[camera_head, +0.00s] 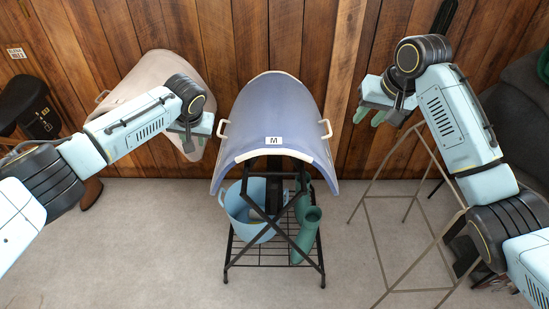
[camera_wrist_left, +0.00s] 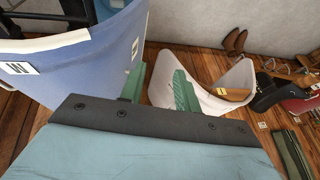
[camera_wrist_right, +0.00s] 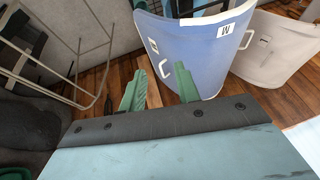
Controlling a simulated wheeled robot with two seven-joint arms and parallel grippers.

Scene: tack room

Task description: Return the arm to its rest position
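My right gripper (camera_head: 369,116) hangs in the air to the right of the blue curved saddle rack cover. Its two green fingers stand apart with nothing between them, and they also show apart in the right wrist view (camera_wrist_right: 159,90). My left gripper (camera_head: 190,137) is in the air between the beige curved cover and the blue one. In the left wrist view its green fingers (camera_wrist_left: 159,88) stand apart and empty. Both arms are bent and raised, one on each side of the blue cover.
The beige curved cover (camera_head: 150,72) stands left. An empty metal frame (camera_head: 408,290) stands right. Grey floor shows between.

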